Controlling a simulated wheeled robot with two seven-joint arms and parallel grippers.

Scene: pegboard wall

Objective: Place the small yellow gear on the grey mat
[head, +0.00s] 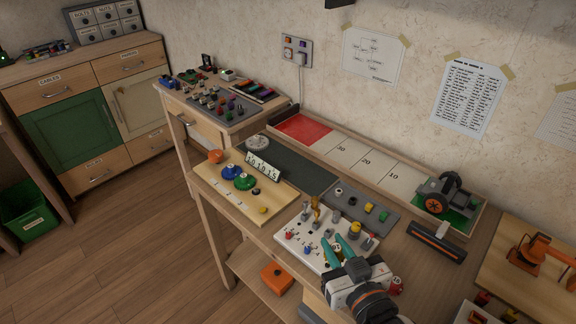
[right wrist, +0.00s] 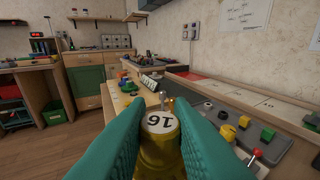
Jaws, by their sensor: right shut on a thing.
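My right gripper (head: 345,249) is over the white board of small pegs at the front of the bench. My left gripper is not in view.
The white peg board (head: 300,250) holds several small coloured parts. A wooden board (head: 228,188) with blue and green gears lies left of the mat. A silver disc (head: 258,143) is at the mat's far end; most of the mat is clear.

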